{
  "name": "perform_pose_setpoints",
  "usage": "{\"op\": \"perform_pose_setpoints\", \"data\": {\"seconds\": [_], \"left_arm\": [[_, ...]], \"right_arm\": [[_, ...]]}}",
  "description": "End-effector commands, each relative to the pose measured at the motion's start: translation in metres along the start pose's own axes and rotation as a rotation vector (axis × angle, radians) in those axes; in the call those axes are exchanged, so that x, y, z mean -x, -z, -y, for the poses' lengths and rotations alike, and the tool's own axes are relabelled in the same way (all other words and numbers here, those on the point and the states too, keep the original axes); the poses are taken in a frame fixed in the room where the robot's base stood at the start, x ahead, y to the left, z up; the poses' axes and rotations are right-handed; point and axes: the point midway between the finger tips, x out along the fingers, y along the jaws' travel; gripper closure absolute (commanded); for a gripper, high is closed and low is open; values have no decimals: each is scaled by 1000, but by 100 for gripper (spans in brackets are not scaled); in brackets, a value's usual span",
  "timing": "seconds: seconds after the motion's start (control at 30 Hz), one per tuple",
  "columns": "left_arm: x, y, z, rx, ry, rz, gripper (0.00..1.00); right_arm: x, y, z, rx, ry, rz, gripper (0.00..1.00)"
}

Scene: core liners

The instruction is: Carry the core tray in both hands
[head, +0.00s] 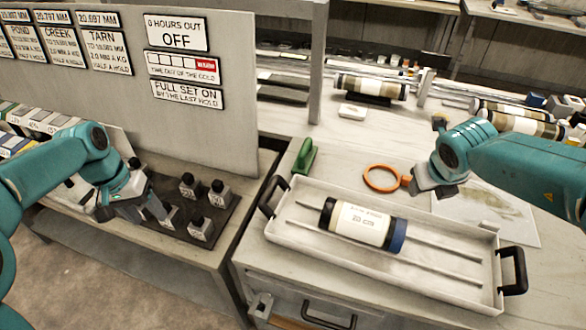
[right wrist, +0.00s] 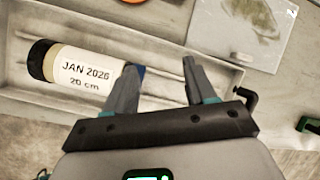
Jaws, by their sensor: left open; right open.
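The core tray (head: 280,228) is a long white tray on the bench, with a black handle at its left end (head: 272,195) and another at its right end (head: 514,271). A labelled core liner (head: 362,223) with a blue end cap lies on rods inside it. My left gripper (head: 153,213) is open, left of the tray, low over the small grey blocks on the dark mat. My right gripper (head: 432,190) is open above the tray's back right side. In the right wrist view its empty fingers (right wrist: 160,80) overlap the tray (right wrist: 170,100) and hide part of the liner (right wrist: 82,75).
An orange ring (head: 383,178) and a green tool (head: 304,156) lie behind the tray. Grey blocks (head: 201,228) stand on a dark mat (head: 232,205) at left. A sign panel (head: 200,125) rises behind them. More liners (head: 370,87) lie farther back.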

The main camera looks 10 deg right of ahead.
Motion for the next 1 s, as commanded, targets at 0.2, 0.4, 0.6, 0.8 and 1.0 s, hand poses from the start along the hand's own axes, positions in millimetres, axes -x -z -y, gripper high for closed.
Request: {"op": "perform_pose_setpoints", "data": {"seconds": [0.2,0.4,0.6,0.8,1.0], "left_arm": [[0,0,1,1,0,0,45],[0,-1,2,3,0,0,45],[0,-2,2,4,0,0,45],[0,-2,2,4,0,0,45],[15,-1,-1,4,0,-1,45]], "right_arm": [[38,0,0,0,1,3,45],[47,0,-1,2,0,0,45],[47,0,-1,3,0,-1,45],[47,0,-1,2,0,-1,45],[60,-6,2,2,0,0,45]]}}
